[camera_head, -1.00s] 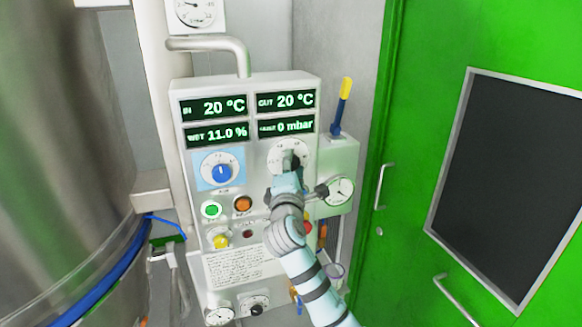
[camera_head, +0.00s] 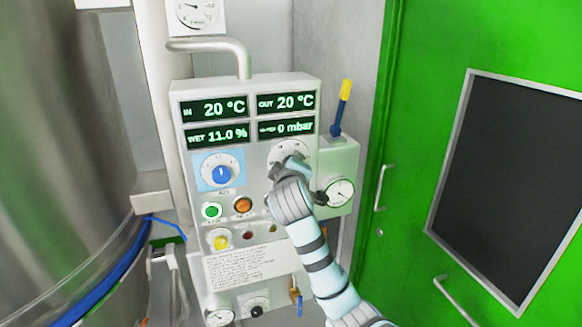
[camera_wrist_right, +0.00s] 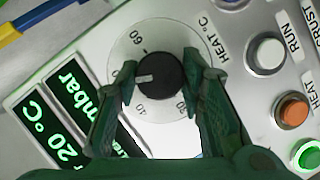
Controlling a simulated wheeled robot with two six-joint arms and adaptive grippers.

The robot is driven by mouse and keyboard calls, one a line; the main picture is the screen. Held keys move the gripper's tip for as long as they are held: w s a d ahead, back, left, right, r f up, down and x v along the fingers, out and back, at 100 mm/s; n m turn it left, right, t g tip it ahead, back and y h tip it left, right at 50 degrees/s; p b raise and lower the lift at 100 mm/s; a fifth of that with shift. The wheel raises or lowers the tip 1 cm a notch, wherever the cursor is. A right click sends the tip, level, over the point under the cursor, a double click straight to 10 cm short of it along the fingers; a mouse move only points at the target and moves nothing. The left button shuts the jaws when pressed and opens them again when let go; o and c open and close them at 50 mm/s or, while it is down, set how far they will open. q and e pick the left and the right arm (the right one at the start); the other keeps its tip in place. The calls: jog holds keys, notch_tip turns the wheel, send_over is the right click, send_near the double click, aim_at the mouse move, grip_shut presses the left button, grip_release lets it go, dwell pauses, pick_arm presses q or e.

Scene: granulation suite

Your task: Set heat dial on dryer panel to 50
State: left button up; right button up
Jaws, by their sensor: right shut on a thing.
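The dryer panel (camera_head: 240,262) is a pale upright box with green displays. The heat dial (camera_wrist_right: 120,45) has a white round face marked HEAT °C and a black knob (camera_wrist_right: 165,70). The knob's white pointer faces left in the right wrist view, between the 60 and 40 marks. My right gripper (camera_wrist_right: 163,85) is shut on the knob, a finger on either side. In the head view my right gripper (camera_head: 287,172) hides the knob and part of the dial face (camera_head: 292,148). My left gripper is not in view.
A blue-knob dial (camera_head: 221,172) is left of the heat dial. Green (camera_head: 212,211) and orange (camera_head: 243,205) buttons sit below it. A gauge (camera_head: 341,191) and a yellow-blue lever (camera_head: 341,105) are to the right, near a green door (camera_head: 430,60). A steel vessel (camera_head: 65,150) fills the left.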

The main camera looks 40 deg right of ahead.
jog(key=shift+f+m, duration=0.1)
jog(key=shift+m, duration=0.3)
jog(key=o, duration=1.1)
jog(key=shift+o, duration=0.2)
jog(key=v, duration=1.2)
jog(key=shift+r, duration=0.2)
jog(key=shift+d, duration=0.2)
